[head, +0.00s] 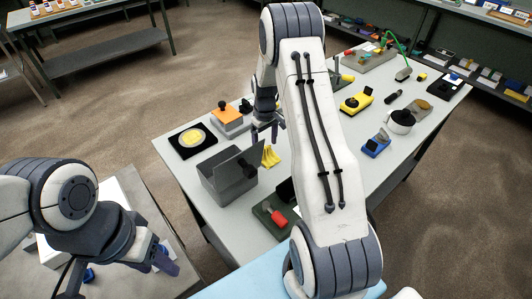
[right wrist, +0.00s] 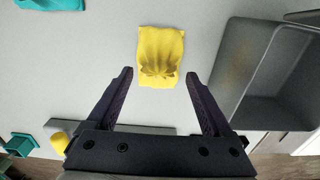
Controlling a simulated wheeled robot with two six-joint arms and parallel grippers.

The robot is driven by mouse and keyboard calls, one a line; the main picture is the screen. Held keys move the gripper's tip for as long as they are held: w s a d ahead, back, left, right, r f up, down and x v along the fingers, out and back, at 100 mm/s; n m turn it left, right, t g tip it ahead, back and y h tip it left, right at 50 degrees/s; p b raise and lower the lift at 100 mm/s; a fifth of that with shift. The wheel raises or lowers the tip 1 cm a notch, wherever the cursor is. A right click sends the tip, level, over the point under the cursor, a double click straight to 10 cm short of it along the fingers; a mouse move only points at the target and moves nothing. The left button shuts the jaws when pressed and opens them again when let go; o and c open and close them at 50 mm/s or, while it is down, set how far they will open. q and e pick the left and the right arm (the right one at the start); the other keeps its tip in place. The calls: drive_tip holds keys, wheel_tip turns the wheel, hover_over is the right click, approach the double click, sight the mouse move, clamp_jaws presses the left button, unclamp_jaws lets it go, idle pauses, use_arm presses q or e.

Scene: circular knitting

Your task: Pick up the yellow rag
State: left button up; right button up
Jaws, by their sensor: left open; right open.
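The yellow rag (head: 270,156) lies crumpled on the grey table, beside the dark grey bin. In the right wrist view the yellow rag (right wrist: 160,56) lies ahead of and between the two fingertips. My right gripper (right wrist: 160,72) is open and empty, with its fingers on either side of the rag's near end; I cannot tell its height above the table. In the head view my right gripper (head: 268,130) hangs just behind the rag. My left gripper (head: 160,262) is open at the lower left, away from the rag, over another grey surface.
The dark grey open bin (head: 222,180) stands beside the rag; it also shows in the right wrist view (right wrist: 232,75). A black plate with a yellow disc (head: 193,138) and an orange-topped block (head: 229,115) are nearby.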

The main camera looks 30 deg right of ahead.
sight(266, 152)
drive_tip(key=shift+d+f, duration=0.1)
drive_tip(key=shift+f, duration=1.3)
drive_tip(key=shift+s, duration=0.1)
clamp_jaws()
drive_tip(key=shift+r, duration=0.1)
